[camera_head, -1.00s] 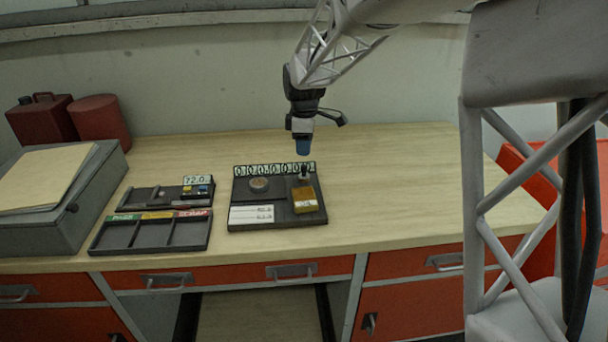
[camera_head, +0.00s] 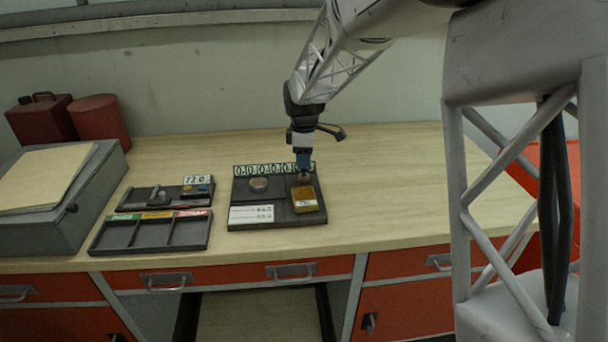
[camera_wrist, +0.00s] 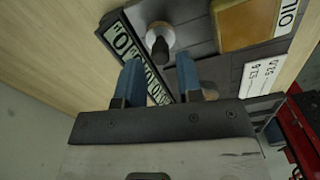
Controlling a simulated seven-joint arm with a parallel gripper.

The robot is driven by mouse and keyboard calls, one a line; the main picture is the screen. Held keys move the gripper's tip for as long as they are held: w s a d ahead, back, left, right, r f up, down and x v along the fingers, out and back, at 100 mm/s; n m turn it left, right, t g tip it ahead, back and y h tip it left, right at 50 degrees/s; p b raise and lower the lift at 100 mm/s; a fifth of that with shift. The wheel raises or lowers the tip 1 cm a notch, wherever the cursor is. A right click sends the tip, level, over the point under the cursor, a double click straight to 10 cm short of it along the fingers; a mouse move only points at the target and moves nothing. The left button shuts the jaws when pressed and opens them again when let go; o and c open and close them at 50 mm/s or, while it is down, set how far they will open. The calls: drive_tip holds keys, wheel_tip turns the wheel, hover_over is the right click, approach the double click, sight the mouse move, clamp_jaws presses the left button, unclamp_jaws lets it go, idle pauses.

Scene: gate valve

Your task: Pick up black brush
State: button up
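The black brush (camera_wrist: 160,45) stands upright on the dark board, its black handle pointing up from a pale round base. In the head view only its lower part (camera_head: 305,178) shows under my gripper (camera_head: 303,161). In the wrist view my gripper (camera_wrist: 160,64) has its two blue fingers apart with nothing between them. The handle's end lies just beyond the fingertips, roughly centred on the gap. I cannot tell whether the fingers reach down beside the handle.
A yellow oil box (camera_head: 304,199) stands close in front of the brush. A round disc (camera_head: 259,184), a number strip (camera_head: 262,169) and a white label card (camera_head: 251,214) share the board. A divided tray (camera_head: 150,236) is left. The bench at right is clear.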

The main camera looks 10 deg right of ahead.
sight(304, 172)
drive_tip(key=shift+f, duration=1.75)
clamp_jaws()
